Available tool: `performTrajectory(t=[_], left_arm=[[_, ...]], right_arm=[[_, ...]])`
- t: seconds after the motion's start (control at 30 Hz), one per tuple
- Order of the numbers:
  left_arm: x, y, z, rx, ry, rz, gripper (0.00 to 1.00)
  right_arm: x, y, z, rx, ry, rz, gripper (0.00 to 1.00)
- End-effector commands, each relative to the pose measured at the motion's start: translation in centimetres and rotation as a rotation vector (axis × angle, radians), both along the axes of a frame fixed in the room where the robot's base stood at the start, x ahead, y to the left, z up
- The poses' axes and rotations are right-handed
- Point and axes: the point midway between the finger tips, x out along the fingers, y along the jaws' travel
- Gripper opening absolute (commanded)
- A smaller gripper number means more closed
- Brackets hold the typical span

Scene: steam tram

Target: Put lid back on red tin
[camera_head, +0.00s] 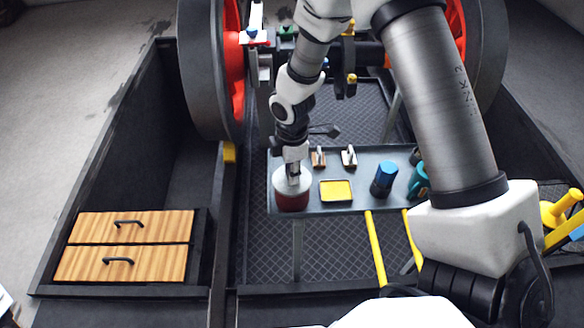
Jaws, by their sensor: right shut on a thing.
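The red tin (291,203) stands at the front left corner of the grey metal table. Its pale round lid (280,182) is at the top of the tin, covering its opening from this view. I cannot tell whether the lid is fully seated or a hair above the rim. My right gripper (293,178) points down over the tin's middle and is shut on the lid; the fingers hide the grip point. My left gripper is not in view.
The grey table (309,205) also holds a yellow-topped tray (336,190), a blue-capped dark cylinder (384,179), a teal mug (419,181) and two small clamp-like items (349,156). A wooden drawer unit (128,227) is at left. Large red-and-grey wheels stand behind.

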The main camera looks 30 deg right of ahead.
Motion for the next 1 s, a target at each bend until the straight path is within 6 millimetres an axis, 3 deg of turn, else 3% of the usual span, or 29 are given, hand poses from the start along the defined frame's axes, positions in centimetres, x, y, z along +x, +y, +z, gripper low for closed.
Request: performTrajectory(t=[1.0], left_arm=[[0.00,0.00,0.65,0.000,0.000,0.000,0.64]], right_arm=[[-0.02,0.01,-0.30,0.000,0.000,-0.001,0.00]])
